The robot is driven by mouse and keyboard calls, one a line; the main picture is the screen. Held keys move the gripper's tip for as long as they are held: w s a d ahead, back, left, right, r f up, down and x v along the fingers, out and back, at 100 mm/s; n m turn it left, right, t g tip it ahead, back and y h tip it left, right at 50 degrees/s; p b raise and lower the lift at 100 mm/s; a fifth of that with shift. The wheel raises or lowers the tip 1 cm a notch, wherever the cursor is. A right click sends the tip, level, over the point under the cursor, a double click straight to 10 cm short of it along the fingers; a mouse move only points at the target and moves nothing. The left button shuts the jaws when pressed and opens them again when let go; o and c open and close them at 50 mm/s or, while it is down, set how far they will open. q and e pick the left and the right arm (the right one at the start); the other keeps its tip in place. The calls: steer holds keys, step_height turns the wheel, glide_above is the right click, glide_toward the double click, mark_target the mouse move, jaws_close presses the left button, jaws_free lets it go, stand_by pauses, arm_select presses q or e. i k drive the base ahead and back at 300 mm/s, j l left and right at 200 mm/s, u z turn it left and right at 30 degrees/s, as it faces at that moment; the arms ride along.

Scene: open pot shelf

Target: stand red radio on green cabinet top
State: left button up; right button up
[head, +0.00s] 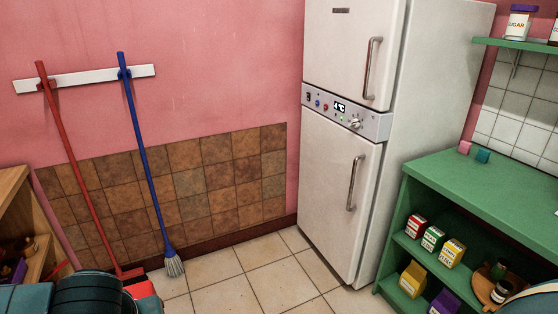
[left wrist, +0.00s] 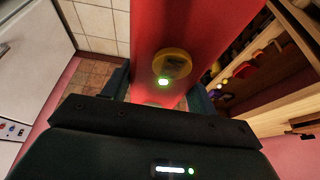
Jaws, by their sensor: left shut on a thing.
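In the left wrist view, my left gripper (left wrist: 160,92) is shut on the red radio (left wrist: 190,28), whose red body with a round yellow part fills the middle between the fingers. In the head view only my left arm shows at the bottom left, its fingers hidden. A red patch beside it may be the radio or a cleaning tool; I cannot tell. The green cabinet top (head: 500,190) is at the right in the head view, well away from my left arm. My right gripper is not in view.
Boxes such as a yellow one (head: 452,252) fill the shelf below. The fridge (head: 340,190) stands between. A wooden shelf (head: 12,190) is at left.

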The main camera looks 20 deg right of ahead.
mark_target(491, 190)
steer(key=i+l+z, duration=0.15)
steer(key=z, duration=1.3)
steer(key=i+z, duration=0.1)
steer(key=z, duration=0.35)
steer(key=i+z, duration=0.1)
steer(key=z, duration=0.35)
steer(key=j+z, duration=0.15)
steer(key=z, duration=0.25)
steer(key=i+j+z, duration=0.2)
steer(key=z, duration=0.3)
steer(key=i+j+z, duration=0.1)
steer(key=j+z, duration=0.35)
steer(key=i+j+z, duration=0.15)
steer(key=j, duration=0.5)
steer(key=j+z, duration=0.15)
steer(key=j, duration=0.55)
